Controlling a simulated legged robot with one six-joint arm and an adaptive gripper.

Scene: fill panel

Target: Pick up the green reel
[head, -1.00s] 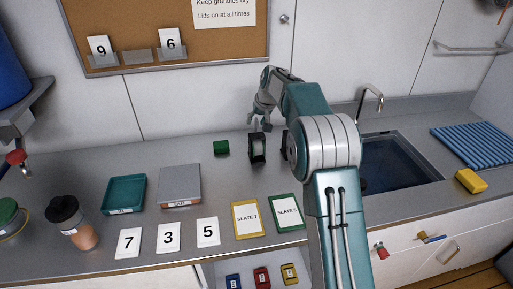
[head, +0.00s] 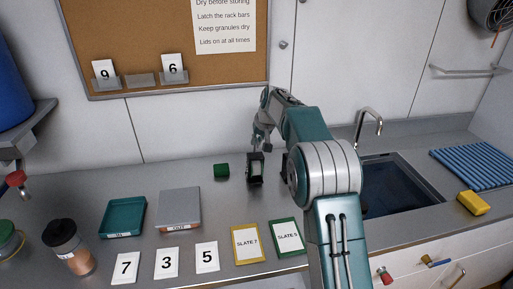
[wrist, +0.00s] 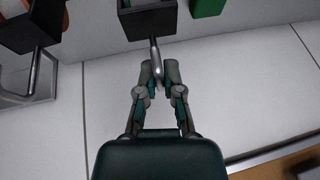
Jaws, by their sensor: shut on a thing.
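A small green block-like object (head: 221,171) stands on the steel bench near the back; a green thing also shows at the top edge of the wrist view (wrist: 208,8). No clear reel shape is visible, so I cannot tell if this is the green reel. My gripper (head: 258,149) is right of it, above a black box with a pale face (head: 255,171). In the wrist view my gripper (wrist: 157,68) is shut on the metal handle (wrist: 154,50) of the black box (wrist: 148,20). Whether the box touches the bench is unclear.
A second black box with a handle (wrist: 38,22) is at the left of the wrist view. The sink (head: 390,185) is at right.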

